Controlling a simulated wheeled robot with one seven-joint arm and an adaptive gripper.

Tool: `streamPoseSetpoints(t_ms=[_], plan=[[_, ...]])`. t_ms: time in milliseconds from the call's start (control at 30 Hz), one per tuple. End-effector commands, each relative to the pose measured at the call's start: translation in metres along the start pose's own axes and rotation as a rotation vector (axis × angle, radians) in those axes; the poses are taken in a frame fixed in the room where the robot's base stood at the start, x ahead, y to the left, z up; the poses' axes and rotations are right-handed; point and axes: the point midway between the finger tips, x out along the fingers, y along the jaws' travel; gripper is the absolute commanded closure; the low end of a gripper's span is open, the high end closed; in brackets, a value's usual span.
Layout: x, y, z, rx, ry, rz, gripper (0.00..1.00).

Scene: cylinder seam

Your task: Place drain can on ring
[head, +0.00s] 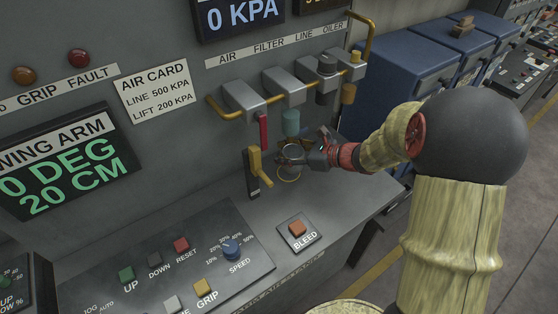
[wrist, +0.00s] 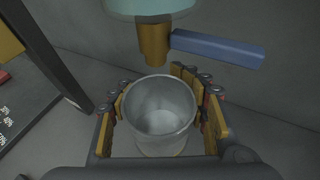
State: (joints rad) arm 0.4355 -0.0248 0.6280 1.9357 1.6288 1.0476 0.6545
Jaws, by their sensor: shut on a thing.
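My gripper (head: 292,155) is shut on the drain can (wrist: 160,112), an open-topped grey metal cup that looks empty inside. In the wrist view the fingers (wrist: 162,118) stand on both sides of it and the can looks upright. The yellow ring (head: 289,178) lies on the counter just under the can. Only part of it shows, and the gap between can and ring cannot be judged. A brass drain (wrist: 154,45) with a blue lever (wrist: 216,48) hangs over the can's far edge.
A teal filter bowl (head: 291,122) hangs from the pipework just above the can. A yellow lever handle (head: 258,167) on a dark plate stands close to the left. The bleed button (head: 297,228) is on the counter in front. Bare counter (head: 340,195) lies to the right.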

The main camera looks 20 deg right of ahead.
Motion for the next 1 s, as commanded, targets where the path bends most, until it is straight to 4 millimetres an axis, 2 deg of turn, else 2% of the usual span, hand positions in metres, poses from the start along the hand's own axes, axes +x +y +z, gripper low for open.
streamPoseSetpoints(t_ms=[200, 400, 833, 867, 1000], plan=[[0.014, 0.000, 0.006, -0.001, -0.001, 0.000, 0.85], [0.025, 0.000, -0.026, 0.002, 0.001, 0.000, 0.85], [0.027, 0.000, -0.030, 0.000, 0.000, -0.001, 0.85], [0.027, 0.000, -0.030, 0.000, 0.000, -0.001, 0.58], [0.026, 0.000, -0.030, 0.000, 0.000, -0.001, 0.50]])
